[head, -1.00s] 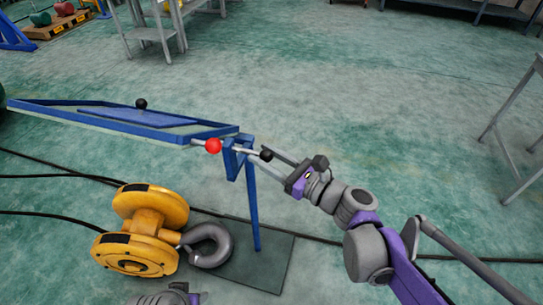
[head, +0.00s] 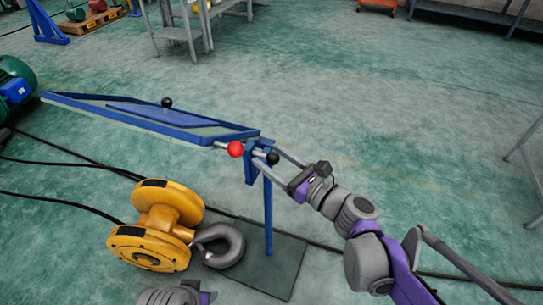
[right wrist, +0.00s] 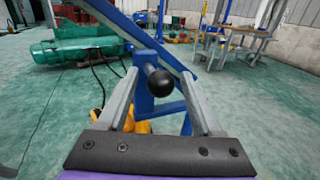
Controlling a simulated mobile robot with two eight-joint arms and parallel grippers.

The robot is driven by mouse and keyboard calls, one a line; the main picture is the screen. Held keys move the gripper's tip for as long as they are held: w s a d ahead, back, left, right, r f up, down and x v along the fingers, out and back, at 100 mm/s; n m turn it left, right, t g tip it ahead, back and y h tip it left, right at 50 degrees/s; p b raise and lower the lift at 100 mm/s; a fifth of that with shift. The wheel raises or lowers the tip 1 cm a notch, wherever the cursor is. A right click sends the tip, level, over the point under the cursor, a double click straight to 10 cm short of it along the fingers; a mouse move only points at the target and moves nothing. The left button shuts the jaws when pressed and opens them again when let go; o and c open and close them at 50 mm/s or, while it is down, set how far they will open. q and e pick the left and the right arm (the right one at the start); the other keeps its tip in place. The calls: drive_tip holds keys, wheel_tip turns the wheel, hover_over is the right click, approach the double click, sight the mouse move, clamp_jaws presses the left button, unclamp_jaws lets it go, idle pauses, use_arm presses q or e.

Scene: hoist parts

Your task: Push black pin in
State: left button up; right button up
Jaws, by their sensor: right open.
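The black pin is a dark ball knob (head: 272,158) on the blue bracket (head: 251,167) at the right end of a blue frame. In the right wrist view the black knob (right wrist: 160,82) shows between my two fingers, with a visible gap on each side. My right gripper (head: 274,157) is open, its fingertips on either side of the knob. A grey rod with a red ball (head: 235,149) sits just left of the bracket. My left wrist (head: 175,296) shows only at the bottom edge; its fingers are out of sight.
The blue frame (head: 80,108) carries a flat panel with another black knob (head: 166,103). A blue post (head: 268,215) stands on a dark floor plate (head: 285,268). A yellow hoist block (head: 165,205) with a grey hook (head: 225,250) lies left of it. Cables cross the floor; beyond is open floor.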

drive_tip(key=p+v, duration=0.1)
drive_tip(key=v, duration=0.9)
drive_tip(key=shift+d+p, duration=0.15)
drive_tip(key=shift+p, duration=0.2)
